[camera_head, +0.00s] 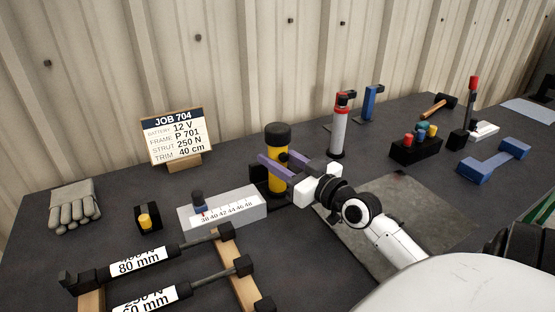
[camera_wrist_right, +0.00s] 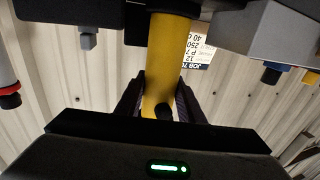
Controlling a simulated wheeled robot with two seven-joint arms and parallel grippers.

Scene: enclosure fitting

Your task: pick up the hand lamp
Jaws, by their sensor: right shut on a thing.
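The hand lamp (camera_head: 277,181) is a yellow cylinder with a black head, standing upright near the middle of the dark table. My right gripper (camera_head: 274,157) reaches it from the right front, with its purple fingers on either side of the yellow body, shut on it. In the right wrist view the yellow lamp body (camera_wrist_right: 170,50) runs between the two dark fingers (camera_wrist_right: 160,100). Whether the lamp's base touches the table is hard to tell. My left gripper is not in view.
A grey scale block (camera_head: 225,208) stands close left of the lamp. The job sign (camera_head: 176,137) is behind it. A rack of struts (camera_head: 235,270) lies at the front left. A red-topped grey cylinder (camera_head: 338,132) stands behind right. A grey mat (camera_head: 425,205) lies under my right arm.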

